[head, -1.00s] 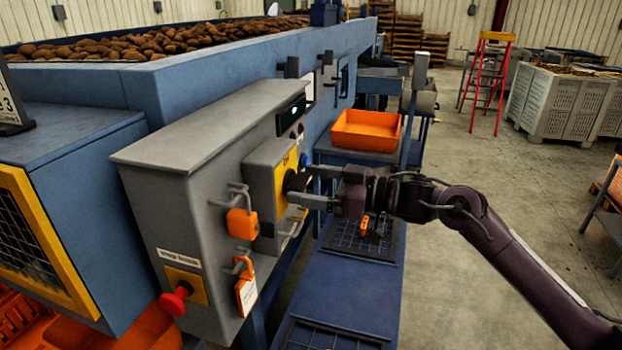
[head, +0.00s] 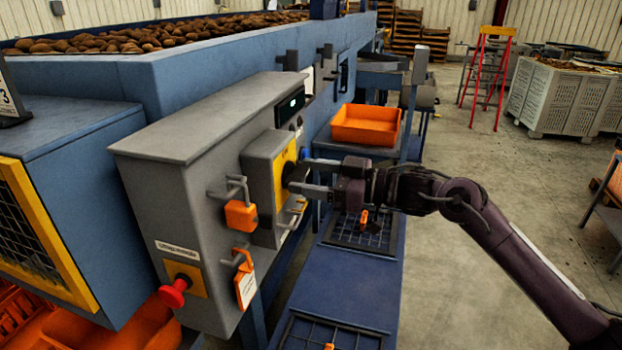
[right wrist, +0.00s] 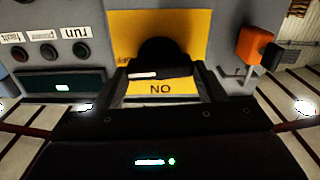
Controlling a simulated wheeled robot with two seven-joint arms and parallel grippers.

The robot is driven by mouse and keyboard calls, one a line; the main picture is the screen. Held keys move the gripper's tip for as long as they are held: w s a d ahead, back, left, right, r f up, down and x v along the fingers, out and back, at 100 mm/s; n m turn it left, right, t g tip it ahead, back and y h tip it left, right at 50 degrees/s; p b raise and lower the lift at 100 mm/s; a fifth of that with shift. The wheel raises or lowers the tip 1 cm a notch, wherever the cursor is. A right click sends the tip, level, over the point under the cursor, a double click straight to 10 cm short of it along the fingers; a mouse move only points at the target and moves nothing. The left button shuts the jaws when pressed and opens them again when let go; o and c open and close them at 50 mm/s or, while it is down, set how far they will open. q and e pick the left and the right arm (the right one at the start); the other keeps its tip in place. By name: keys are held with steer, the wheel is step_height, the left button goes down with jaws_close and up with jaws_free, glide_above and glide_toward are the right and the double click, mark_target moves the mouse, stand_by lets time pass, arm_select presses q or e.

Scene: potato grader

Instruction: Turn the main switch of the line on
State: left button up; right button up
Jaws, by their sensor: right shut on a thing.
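The main switch is a black rotary knob (right wrist: 165,58) on a yellow plate (right wrist: 188,28), on a grey box (head: 262,165) at the front of the control cabinet. The right wrist view shows the plate upside down, with ON lettering below the knob and a white mark on the knob's bar. My right gripper (head: 301,175) is at the knob (head: 288,173), its fingers on either side of it, shut on it. The fingers partly hide the knob in the head view. My left gripper is not in view.
Orange padlocks (head: 240,216) hang on the cabinet (head: 160,190), above a red stop button (head: 173,292). In the right wrist view, indicator lamps (right wrist: 48,51) and a small display (right wrist: 60,86) are beside the plate. An orange bin (head: 366,125) stands behind my right gripper.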

steer(key=n+b, duration=0.2)
steer(key=n, duration=0.1)
steer(key=shift+f+b, duration=0.25)
steer(key=shift+b, duration=0.15)
steer(key=n+b, duration=0.4)
steer(key=n, duration=0.1)
steer(key=shift+s+n, duration=0.1)
steer(key=shift+n, duration=0.2)
steer(key=n+b, duration=0.3)
steer(key=n, duration=0.1)
steer(key=shift+n+b, duration=0.3)
steer(key=shift+b, duration=0.05)
steer(key=shift+n+b, duration=1.2)
steer(key=shift+n, duration=0.8)
steer(key=o, duration=1)
steer(key=shift+s, duration=0.1)
steer(key=shift+d, duration=0.1)
